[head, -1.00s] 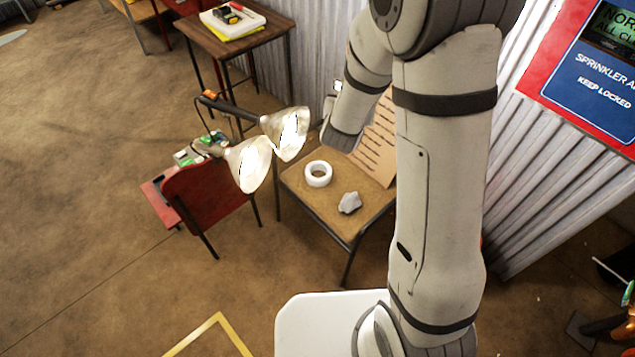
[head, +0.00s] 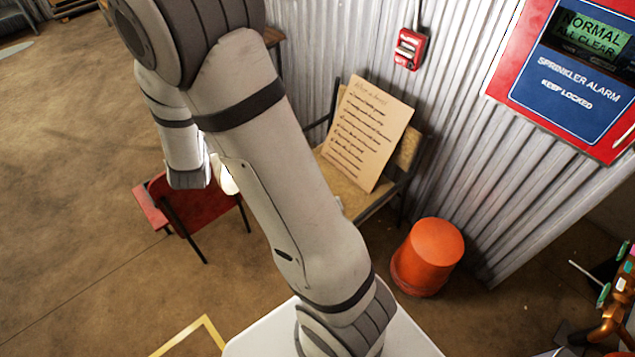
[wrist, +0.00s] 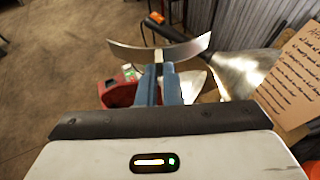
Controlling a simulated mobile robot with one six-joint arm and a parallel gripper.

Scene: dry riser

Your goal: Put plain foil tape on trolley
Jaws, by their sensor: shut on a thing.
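In the wrist view my gripper (wrist: 158,83) is shut, with its two blue-grey fingers close together. At their tips is a curved, shiny silver band, which looks like the wall of the plain foil tape roll (wrist: 185,50). It is held clear of the furniture beyond, as far as I can tell. I cannot pick out a trolley in either view.
A red chair (head: 180,207) stands at the left, partly behind my arm. A wooden chair holds a handwritten board (head: 366,131) against the corrugated wall. An orange bucket (head: 428,256) stands on the floor.

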